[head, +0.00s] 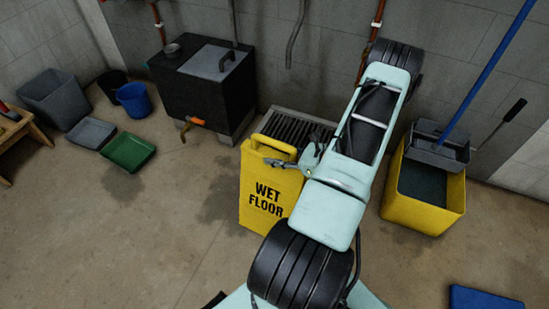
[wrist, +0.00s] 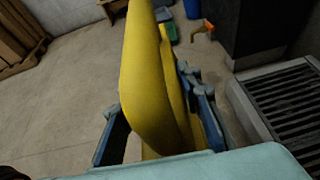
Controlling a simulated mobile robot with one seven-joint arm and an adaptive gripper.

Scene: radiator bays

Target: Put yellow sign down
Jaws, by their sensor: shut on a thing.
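The yellow sign (head: 262,194) reads "WET FLOOR" and stands about upright in the middle of the head view, its two panels close together at the top. My gripper (head: 294,163) is at its upper right side, shut on it. In the wrist view the yellow sign (wrist: 150,80) rises between the two fingers of my gripper (wrist: 160,125). My arm hides part of the sign's right side. I cannot tell whether the sign's lower edge touches the floor.
A floor grate (head: 298,127) lies behind the sign, beside a black box unit (head: 205,85) with an orange-handled tap. A yellow mop bucket (head: 425,205) stands right. Green (head: 128,152) and grey trays lie left. A blue item (head: 485,299) lies front right. Floor left of the sign is clear.

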